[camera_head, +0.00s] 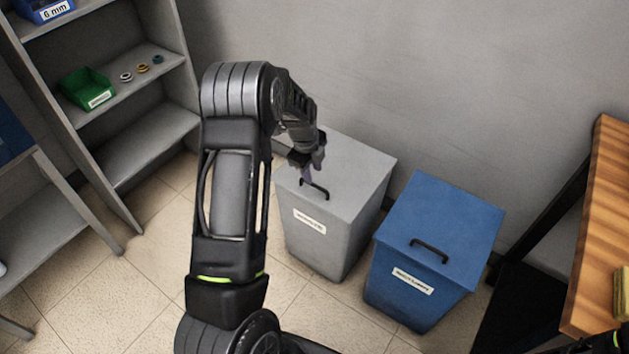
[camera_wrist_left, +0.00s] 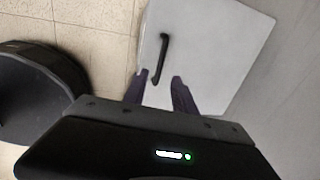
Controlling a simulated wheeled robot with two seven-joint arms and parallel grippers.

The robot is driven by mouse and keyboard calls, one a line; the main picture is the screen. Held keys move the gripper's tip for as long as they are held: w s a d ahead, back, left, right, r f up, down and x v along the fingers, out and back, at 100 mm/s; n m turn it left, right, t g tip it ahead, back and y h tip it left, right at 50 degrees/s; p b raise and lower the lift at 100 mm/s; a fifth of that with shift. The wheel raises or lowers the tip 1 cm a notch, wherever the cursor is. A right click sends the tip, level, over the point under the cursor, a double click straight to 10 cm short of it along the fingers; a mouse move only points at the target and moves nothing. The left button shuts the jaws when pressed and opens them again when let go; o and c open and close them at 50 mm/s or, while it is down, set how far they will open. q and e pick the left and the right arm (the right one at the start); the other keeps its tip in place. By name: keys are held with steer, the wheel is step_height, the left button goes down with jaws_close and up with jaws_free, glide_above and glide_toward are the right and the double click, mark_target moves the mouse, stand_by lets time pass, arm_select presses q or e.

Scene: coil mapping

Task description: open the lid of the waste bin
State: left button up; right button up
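A grey bin (camera_head: 316,240) with a flat lid (camera_head: 350,165) stands on the floor against the wall. The lid is closed and has a black bar handle (camera_head: 315,190) near its front edge. A white label on the bin's front is too small to read. My left gripper (camera_head: 311,172) is above this lid, close to the handle, with its fingers pointing down.
A blue bin (camera_head: 415,290) with a closed lid and black handle stands to the right of the grey bin. A wooden-topped table (camera_head: 601,230) is at the right edge. Grey shelves (camera_head: 150,130) with a green tray (camera_head: 87,90) stand at left.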

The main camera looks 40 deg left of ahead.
mark_target(315, 185)
arm_select(q)
steer(key=f, duration=0.3)
steer(key=w+f, duration=0.1)
steer(key=f, duration=0.2)
steer(key=shift+w, duration=0.1)
steer(key=shift+c, duration=0.2)
jaws_close()
stand_by(1.1)
